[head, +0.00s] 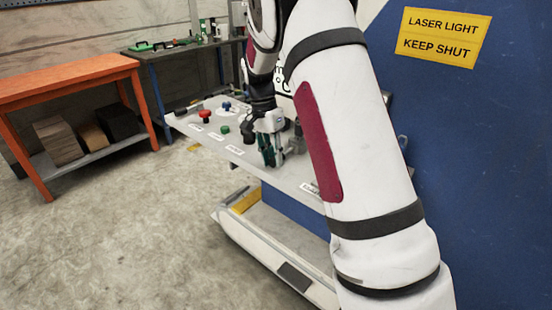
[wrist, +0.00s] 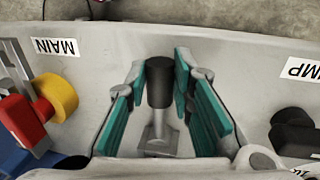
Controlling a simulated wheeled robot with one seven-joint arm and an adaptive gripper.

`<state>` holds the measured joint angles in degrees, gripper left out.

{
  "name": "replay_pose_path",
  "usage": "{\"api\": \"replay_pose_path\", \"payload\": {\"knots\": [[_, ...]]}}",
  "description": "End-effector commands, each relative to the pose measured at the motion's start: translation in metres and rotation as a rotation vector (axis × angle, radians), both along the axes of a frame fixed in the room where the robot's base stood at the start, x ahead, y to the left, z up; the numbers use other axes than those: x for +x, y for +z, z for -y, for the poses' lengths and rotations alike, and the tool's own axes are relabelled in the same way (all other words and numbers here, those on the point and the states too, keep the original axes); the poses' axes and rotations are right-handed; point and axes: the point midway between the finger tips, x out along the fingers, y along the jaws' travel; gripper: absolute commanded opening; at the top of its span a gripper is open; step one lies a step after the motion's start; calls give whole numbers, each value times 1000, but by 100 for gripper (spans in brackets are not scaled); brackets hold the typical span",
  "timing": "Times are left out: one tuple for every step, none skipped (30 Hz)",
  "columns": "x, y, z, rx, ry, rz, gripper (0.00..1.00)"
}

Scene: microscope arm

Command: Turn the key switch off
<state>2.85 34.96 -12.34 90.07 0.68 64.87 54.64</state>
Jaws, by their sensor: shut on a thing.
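My gripper (head: 268,152) is down at the control panel (head: 225,148) in the head view. In the wrist view the teal finger pads of my gripper (wrist: 161,92) stand on both sides of a black-topped grey lever (wrist: 160,85). The fingertips are shut on its black top. The lever's metal stem and square base show between the fingers. No label for this lever is readable, and I cannot tell whether it is the key switch. The lever is hidden by my gripper in the head view.
In the wrist view, a red-yellow control (wrist: 40,105) by a MAIN label (wrist: 54,47) is left; a black knob (wrist: 293,130) is right. Red (head: 206,116), green (head: 225,129) and blue (head: 227,106) controls stand on the panel. A blue cabinet (head: 470,180) is right.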

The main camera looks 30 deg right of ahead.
Motion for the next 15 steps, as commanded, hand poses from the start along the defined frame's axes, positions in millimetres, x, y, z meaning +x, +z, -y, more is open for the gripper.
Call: {"api": "replay_pose_path", "payload": {"knots": [[2, 0, 1, -2, -9, 3, 0], [3, 0, 0, -2, -14, 3, 0], [3, 0, 0, -2, -20, 3, 0], [3, 0, 0, -2, -24, 3, 0], [4, 0, 0, -2, -28, 2, 0], [4, 0, 0, -2, -32, 2, 0], [5, 0, 0, -2, -35, 3, 0], [5, 1, 0, -2, -37, 3, 0], [5, 1, 0, -2, -39, 3, 0], [5, 1, 0, -2, -40, 3, 0], [5, 1, 0, -2, -41, 3, 0], [5, 1, 0, -2, -42, 4, 0], [5, 1, 0, -2, -43, 4, 0], [6, 1, 0, -2, -43, 4, 0], [6, 1, -1, -2, -43, 4, 0]]}}
